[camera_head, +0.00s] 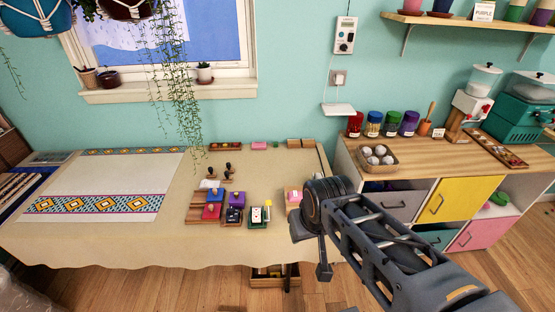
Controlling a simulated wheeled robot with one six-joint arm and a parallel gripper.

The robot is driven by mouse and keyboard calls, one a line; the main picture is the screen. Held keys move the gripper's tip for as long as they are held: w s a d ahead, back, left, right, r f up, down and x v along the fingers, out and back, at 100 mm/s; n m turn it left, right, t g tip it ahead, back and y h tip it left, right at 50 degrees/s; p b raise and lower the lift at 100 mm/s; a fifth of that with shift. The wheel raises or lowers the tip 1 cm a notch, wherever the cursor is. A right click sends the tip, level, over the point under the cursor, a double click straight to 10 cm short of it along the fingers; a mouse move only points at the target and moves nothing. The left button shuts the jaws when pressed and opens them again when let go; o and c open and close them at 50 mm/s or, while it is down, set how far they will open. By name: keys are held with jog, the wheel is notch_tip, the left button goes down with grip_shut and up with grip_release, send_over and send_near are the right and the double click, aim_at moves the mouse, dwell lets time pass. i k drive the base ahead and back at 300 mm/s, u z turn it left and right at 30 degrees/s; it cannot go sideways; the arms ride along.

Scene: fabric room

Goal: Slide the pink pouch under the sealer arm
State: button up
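A small pink item (259,145) lies at the back edge of the cloth-covered table. Another small pinkish item (293,195) sits on the table just left of my arm, partly hidden by it. I cannot tell which of these, if either, is the pink pouch. I cannot make out a sealer arm for certain. My gripper (323,265) hangs low in front of the table's right part, mostly hidden behind my arm's dark round joint. Its fingers are not clear enough to show whether it is open or shut.
A wooden tray (196,214) with red, blue, purple and black blocks stands mid-table. Dark-handled stamps (227,171) stand behind it. A patterned runner (100,185) covers the left. A wooden-topped cabinet (425,156) with jars and a basket (364,165) stands right.

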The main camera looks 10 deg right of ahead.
aim_at(294, 196)
jog(key=z, duration=1.8)
jog(key=i, duration=0.9)
jog(key=u, duration=3.75)
jog(key=i, duration=0.5)
jog(key=u, duration=0.1)
